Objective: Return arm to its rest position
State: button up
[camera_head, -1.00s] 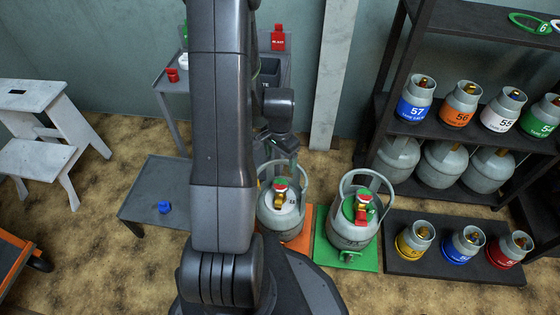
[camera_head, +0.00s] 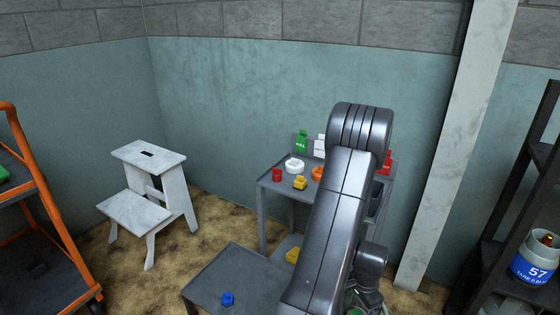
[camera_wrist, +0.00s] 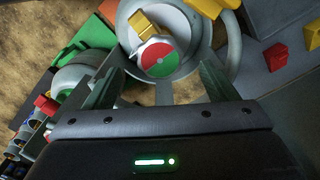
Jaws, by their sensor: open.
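My arm (camera_head: 340,215) rises in the head view, bent at the top, with its lower end running out of the frame at the bottom. My gripper (camera_wrist: 162,82) is open in the wrist view, its two fingers apart with nothing held between them. Beyond the fingers is a grey gas cylinder (camera_wrist: 232,55) with a collar, a brass valve (camera_wrist: 143,24) and a red and green disc (camera_wrist: 159,60). I cannot tell how far the fingers are from it. In the head view the fingertips are not clearly visible.
A grey cart (camera_head: 272,187) with small coloured objects stands behind my arm. A low grey table (camera_head: 215,280) holds a blue piece (camera_head: 228,298). A white step stool (camera_head: 152,195) and an orange rack (camera_head: 45,190) are left. A dark shelf (camera_head: 512,200) is right.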

aim_at(356, 314)
notch_tip(356, 314, down, 4)
jog(key=shift+f+b, duration=0.1)
jog(key=shift+b, duration=0.45)
